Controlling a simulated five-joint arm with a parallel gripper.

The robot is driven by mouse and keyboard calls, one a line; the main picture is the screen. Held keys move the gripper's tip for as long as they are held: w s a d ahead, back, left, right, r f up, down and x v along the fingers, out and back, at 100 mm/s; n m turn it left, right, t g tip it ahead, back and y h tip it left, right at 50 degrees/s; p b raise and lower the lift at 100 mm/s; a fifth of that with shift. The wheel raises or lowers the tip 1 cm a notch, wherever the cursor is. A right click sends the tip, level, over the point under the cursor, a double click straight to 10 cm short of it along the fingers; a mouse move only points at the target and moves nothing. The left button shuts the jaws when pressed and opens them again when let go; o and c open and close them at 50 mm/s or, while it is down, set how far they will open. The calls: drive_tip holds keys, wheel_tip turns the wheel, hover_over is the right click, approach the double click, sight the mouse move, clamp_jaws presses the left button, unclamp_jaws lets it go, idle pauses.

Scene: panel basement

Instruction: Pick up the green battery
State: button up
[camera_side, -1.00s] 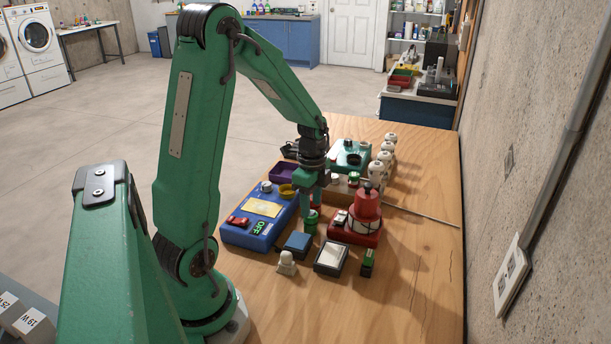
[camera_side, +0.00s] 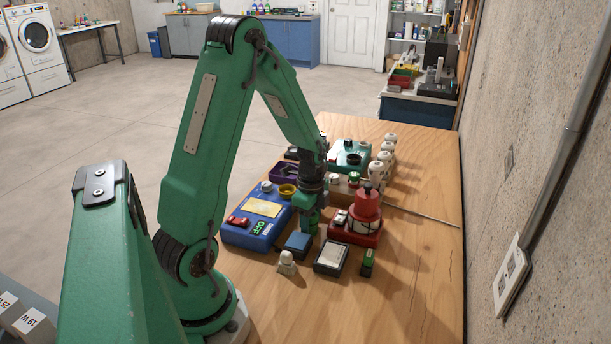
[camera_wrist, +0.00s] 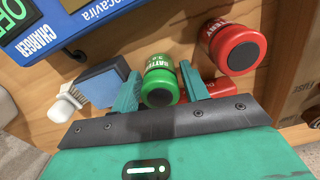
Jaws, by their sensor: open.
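The green battery (camera_wrist: 158,86), a short cylinder with a dark round end and white lettering, shows in the wrist view between the two fingers of my gripper (camera_wrist: 160,78). One finger is on each side of it, and the jaws are open. The left finger is very close to its side; I cannot tell whether it touches. In the side view my gripper (camera_side: 309,221) is low over the table, and the battery there is mostly hidden by the green fingers.
A red battery (camera_wrist: 236,48) lies to the right; another red object (camera_wrist: 198,88) is partly hidden behind the right finger. A blue charger (camera_side: 246,231) stands left. The front right tabletop is clear.

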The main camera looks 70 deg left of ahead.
drive_tip(key=shift+f, duration=0.35)
drive_tip(key=shift+c, duration=0.5)
drive_tip(key=c, duration=0.7)
drive_tip(key=shift+r, duration=0.2)
drive_tip(key=shift+r, duration=0.45)
wheel_tip(320, 180, up, 3)
drive_tip(key=d+r, duration=0.2)
drive_tip(key=d, duration=0.2)
drive_tip(key=d+r, duration=0.2)
drive_tip(key=d, duration=0.1)
drive_tip(key=d+r, duration=0.2)
drive_tip(key=d, duration=0.2)
drive_tip(key=shift+s+d+r, duration=0.1)
drive_tip(key=shift+d+r, duration=0.25)
